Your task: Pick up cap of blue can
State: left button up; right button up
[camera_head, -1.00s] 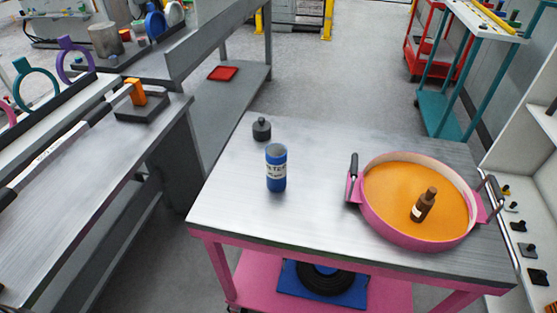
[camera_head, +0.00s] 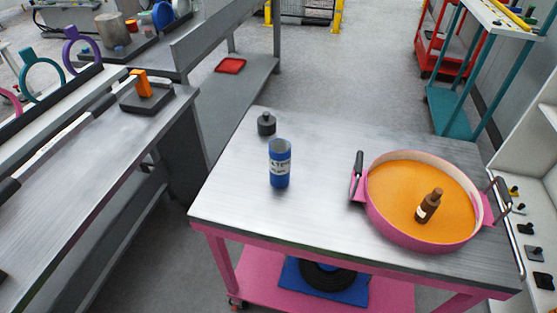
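A blue can (camera_head: 280,165) with a white label band stands upright on the metal top of a pink cart (camera_head: 317,207). Its top looks grey and open, with no cap on it. A small dark grey cap (camera_head: 266,124) with a narrower knob on top sits on the cart top behind the can and a little to its left, apart from it. Neither of my grippers shows in the view.
A pink round pan (camera_head: 420,236) with orange inside holds a brown bottle (camera_head: 428,206) at the cart's right. A grey workbench (camera_head: 75,170) stands left. The cart's left front is clear.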

aim_at(266, 123)
jog(key=j+z, duration=0.3)
jog(key=z, duration=0.2)
jog(key=j+z, duration=0.65)
jog(key=z, duration=0.3)
jog(key=k, duration=0.05)
